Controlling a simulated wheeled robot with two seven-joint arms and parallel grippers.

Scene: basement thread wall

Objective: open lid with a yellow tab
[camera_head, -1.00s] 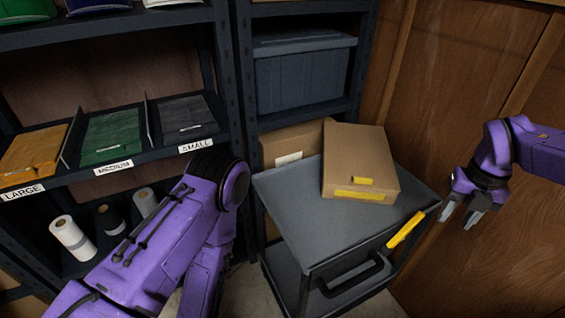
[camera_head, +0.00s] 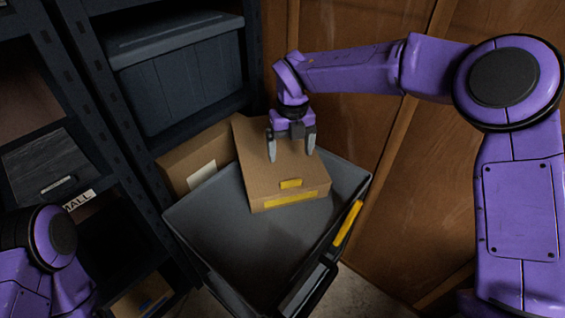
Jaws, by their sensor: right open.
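A closed brown cardboard box (camera_head: 257,172) sits on the grey cart top. Its lid carries a yellow tab (camera_head: 291,184) at the near edge, and a yellow strip (camera_head: 291,200) runs along the front face below it. My right gripper (camera_head: 292,157) points down over the lid, behind the tab. Its two fingers are apart with nothing between them; I cannot tell whether the tips touch the lid. My left arm shows at the lower left, but its gripper is out of view.
The grey cart (camera_head: 220,234) has free room left of and in front of the box. A yellow object (camera_head: 348,222) is at its right edge. Another cardboard box (camera_head: 200,160) stands behind. A shelf with a dark lidded bin (camera_head: 180,75) is at left, a wooden wall (camera_head: 365,120) at right.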

